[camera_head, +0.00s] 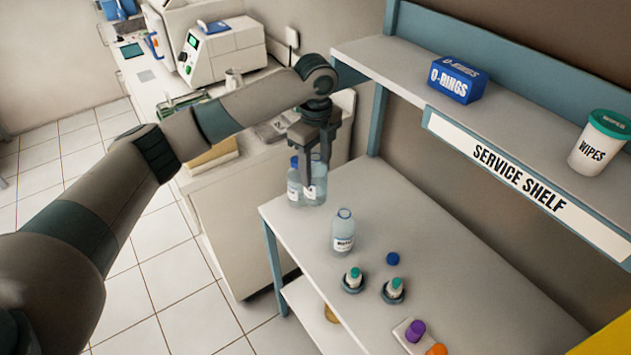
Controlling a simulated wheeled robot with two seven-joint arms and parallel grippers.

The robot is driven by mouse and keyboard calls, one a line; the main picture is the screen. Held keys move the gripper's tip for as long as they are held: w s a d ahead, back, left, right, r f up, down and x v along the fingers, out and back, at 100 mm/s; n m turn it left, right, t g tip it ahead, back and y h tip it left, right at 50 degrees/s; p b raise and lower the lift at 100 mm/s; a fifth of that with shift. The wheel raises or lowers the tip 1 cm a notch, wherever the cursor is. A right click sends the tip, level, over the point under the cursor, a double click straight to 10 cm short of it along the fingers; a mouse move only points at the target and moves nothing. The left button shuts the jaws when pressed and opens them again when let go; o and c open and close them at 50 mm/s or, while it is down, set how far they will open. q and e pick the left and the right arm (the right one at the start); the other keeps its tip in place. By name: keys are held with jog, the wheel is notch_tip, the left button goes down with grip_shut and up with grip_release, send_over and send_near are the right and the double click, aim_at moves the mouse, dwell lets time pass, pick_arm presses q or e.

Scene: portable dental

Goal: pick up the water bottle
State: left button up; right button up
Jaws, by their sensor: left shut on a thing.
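My left gripper (316,170) points down at the far left end of the table, with its fingers around a clear bottle (316,190) that has a white label. The fingers hide this bottle's top. I cannot tell whether its base is off the table. A second clear bottle (294,188) with a blue cap stands just to its left, very close or touching. A third clear bottle (343,232) stands upright and uncapped nearer the table's middle. The labels are too small to read surely. My right gripper is not in view.
A loose blue cap (393,258) lies on the table (440,240). Two small teal-capped bottles (354,279) (394,289) stand in round holders. Purple (415,331) and orange (436,350) caps are at the front. The service shelf (500,125) overhangs the back, holding O-rings (457,80) and wipes (598,145).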

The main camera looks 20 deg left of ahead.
pick_arm(q)
jog(key=shift+r, duration=0.3)
jog(key=shift+s, duration=0.1)
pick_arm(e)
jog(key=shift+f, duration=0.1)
pick_arm(q)
jog(key=shift+s+r+n, duration=0.5)
jog(key=shift+r+n, duration=0.1)
jog(key=shift+n, duration=0.6)
jog(key=s+r+n, duration=0.2)
jog(key=s+n, duration=0.5)
jog(key=n, duration=0.3)
jog(key=s+a+r+n+b, duration=0.1)
jog(key=s+r+n, duration=0.2)
jog(key=s+n, duration=0.4)
jog(key=shift+s+a+r+n+b, duration=0.15)
jog(key=shift+s+r+n+b, duration=0.15)
jog(key=shift+n, duration=1.3)
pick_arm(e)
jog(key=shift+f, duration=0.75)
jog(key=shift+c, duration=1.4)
pick_arm(q)
jog(key=shift+w, duration=0.1)
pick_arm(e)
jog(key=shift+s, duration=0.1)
